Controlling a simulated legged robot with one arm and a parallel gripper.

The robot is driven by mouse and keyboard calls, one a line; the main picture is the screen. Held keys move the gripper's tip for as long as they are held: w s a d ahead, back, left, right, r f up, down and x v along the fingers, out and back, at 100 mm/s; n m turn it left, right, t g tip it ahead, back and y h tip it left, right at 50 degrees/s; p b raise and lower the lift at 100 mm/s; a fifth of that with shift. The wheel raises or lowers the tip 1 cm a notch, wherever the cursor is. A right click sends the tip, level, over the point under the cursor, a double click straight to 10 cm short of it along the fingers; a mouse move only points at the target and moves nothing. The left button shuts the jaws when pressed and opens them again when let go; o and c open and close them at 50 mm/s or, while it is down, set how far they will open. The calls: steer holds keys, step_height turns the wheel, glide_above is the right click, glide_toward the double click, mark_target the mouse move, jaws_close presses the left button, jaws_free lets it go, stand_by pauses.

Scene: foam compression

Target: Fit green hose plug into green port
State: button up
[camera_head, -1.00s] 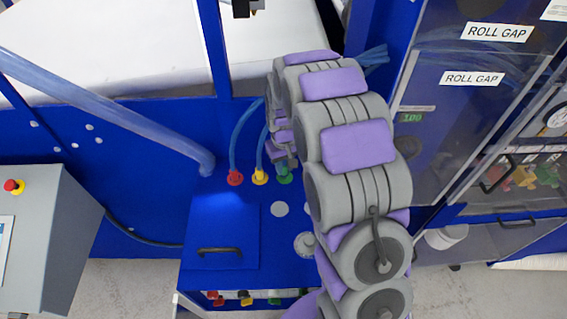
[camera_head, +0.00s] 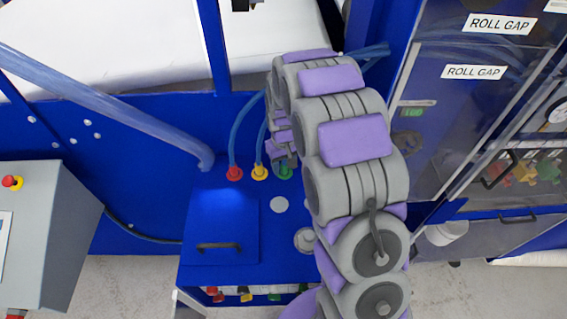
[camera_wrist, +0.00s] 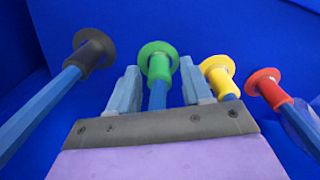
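The green hose plug (camera_wrist: 158,62) stands upright on the blue panel, its round green flange against the surface. The green port is hidden under it, so I cannot tell how deep the plug sits. Its blue hose (camera_wrist: 158,95) runs back between the two fingers of my gripper (camera_wrist: 160,82). The fingers are spread, with a visible gap on each side of the hose. In the head view the green plug (camera_head: 285,171) shows just below my gripper, which my arm partly hides.
A yellow plug (camera_wrist: 219,76) and a red plug (camera_wrist: 268,88) stand close to the right in the wrist view. A black plug (camera_wrist: 90,52) stands to the left. The blue cabinet (camera_head: 225,218) has a black handle (camera_head: 219,246) and a round grey disc (camera_head: 279,205).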

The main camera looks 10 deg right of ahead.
mark_target(283, 164)
steer(key=shift+o, duration=0.4)
steer(key=shift+w+r, duration=0.1)
steer(key=shift+r, duration=0.25)
step_height(283, 164, up, 17)
steer(key=b, duration=0.1)
steer(key=shift+f+b, duration=0.2)
steer(key=shift+b, duration=0.2)
steer(key=shift+a, duration=0.1)
